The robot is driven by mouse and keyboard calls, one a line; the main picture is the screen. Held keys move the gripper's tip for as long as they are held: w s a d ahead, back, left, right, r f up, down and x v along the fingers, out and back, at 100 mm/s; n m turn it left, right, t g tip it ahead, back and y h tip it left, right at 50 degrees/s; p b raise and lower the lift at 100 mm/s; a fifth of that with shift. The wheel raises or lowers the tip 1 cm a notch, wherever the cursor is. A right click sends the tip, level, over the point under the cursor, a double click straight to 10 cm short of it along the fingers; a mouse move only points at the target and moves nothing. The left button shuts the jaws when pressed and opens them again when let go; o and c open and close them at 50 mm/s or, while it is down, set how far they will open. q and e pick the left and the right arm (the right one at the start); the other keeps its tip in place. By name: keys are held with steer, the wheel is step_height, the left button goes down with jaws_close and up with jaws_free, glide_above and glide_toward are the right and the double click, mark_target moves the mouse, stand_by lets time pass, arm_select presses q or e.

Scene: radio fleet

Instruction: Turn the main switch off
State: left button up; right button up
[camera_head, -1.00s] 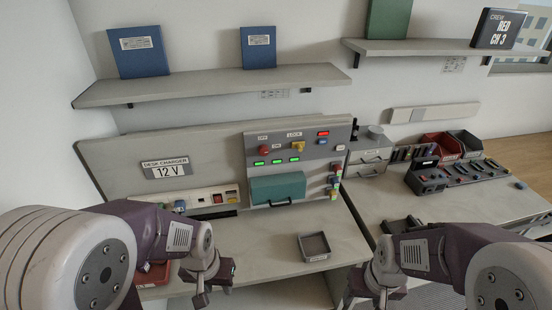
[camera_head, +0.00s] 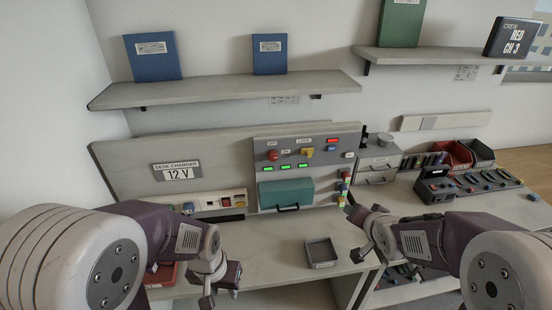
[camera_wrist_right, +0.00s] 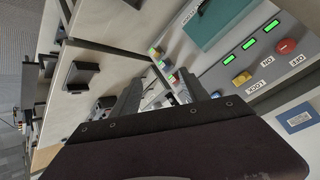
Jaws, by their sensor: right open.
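The grey control panel (camera_head: 330,179) stands upright at the back of the desk. It carries a red knob (camera_head: 272,155) with OFF and ON labels beside it, and a yellow knob (camera_head: 307,152) under a LOCK label. The right wrist view shows the panel upside down, with the red knob (camera_wrist_right: 287,46) and yellow knob (camera_wrist_right: 242,78) right of the fingers. My right gripper (camera_head: 356,222) is open and empty, in front of the panel's lower right side, apart from both knobs. My left gripper (camera_head: 219,288) is low at the desk's front; its jaw opening is unclear.
Below the knobs are green lights and a teal cover with a handle (camera_head: 286,193). Colored buttons (camera_head: 344,186) line the panel's right edge. An open grey tray (camera_head: 321,253) sits on the desk. A shelf (camera_head: 230,88) runs above. A radio charger rack (camera_head: 470,182) stands right.

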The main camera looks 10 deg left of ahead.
steer(key=w+a+r+n+t+y+p, duration=0.1)
steer(key=w+a+r+t+y+p, duration=0.4)
steer(key=w+a+r, duration=0.65)
steer(key=n+g+y+p, duration=0.2)
steer(key=g+y+p, duration=0.1)
glide_toward(274, 158)
steer(key=p+x, duration=0.2)
steer(key=x, duration=0.5)
steer(key=shift+w+a, duration=0.1)
steer(key=shift+a, duration=0.05)
arm_select(q)
step_height(274, 158, up, 12)
steer(key=shift+f, duration=0.2)
arm_select(e)
steer(key=shift+w+a+f, duration=0.15)
steer(key=shift+w+a, duration=0.05)
steer(key=shift+w, duration=0.1)
arm_select(q)
steer(key=shift+w, duration=0.15)
arm_select(e)
jaws_close()
arm_select(q)
steer(key=shift+f, duration=0.15)
